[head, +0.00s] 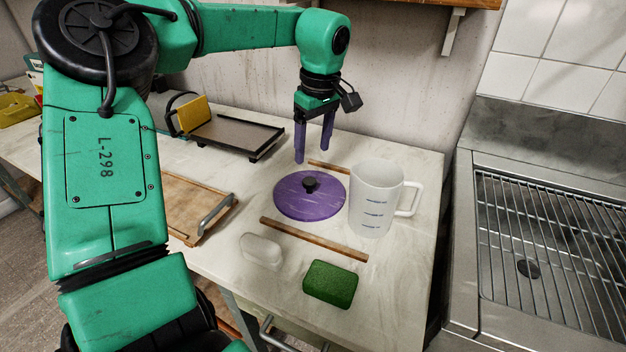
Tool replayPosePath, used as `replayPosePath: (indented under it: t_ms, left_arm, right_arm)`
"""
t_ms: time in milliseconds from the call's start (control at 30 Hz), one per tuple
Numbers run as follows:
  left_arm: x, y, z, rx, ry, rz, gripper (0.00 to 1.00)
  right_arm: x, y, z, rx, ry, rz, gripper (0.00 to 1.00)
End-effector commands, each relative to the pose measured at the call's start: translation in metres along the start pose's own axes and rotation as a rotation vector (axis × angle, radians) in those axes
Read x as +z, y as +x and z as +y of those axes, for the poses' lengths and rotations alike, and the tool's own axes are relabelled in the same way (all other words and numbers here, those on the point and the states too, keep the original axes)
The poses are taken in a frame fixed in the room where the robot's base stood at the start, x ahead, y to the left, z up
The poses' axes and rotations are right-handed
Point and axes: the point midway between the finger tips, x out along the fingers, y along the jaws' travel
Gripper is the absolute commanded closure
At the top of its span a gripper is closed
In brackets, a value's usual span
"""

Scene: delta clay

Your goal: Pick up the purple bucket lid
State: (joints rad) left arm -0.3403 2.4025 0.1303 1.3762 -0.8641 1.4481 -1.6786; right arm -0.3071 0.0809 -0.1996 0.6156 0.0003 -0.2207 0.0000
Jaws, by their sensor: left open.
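The purple bucket lid (291,201) is a round disc with a small black knob (310,184) on top. It lies flat on the pale worktop in the head view. My left gripper (313,158) is open and empty, with its purple fingers pointing down. It is above and just behind the lid in the picture, apart from the knob. My right gripper is not in view.
A white measuring jug (374,203) stands close to the lid's right. A wooden strip (314,239) lies in front, with a green sponge (330,284) and whitish block (262,249). A dark tray (232,133) and wooden tray (180,206) are left. A sink grid (560,240) is right.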

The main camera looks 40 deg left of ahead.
Motion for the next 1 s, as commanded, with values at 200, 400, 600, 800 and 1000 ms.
replayPosePath:
  t_ms: [200,400,600,800,1000]
  left_arm:
    - [0.000,0.040,0.000,-0.001,0.000,-0.001,0.25]
    - [0.000,0.076,-0.005,-0.003,0.000,0.000,0.25]
    - [0.000,0.092,-0.004,0.000,0.000,0.000,0.25]
    - [0.000,0.092,-0.004,0.001,0.000,0.001,0.55]
    - [0.000,0.091,-0.004,0.001,0.000,0.001,1.00]
  right_arm:
    - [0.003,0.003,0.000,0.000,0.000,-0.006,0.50]
    - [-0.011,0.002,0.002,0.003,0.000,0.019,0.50]
    - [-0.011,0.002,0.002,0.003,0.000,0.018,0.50]
    - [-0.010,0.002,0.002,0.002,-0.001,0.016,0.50]
    - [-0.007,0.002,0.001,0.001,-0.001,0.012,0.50]
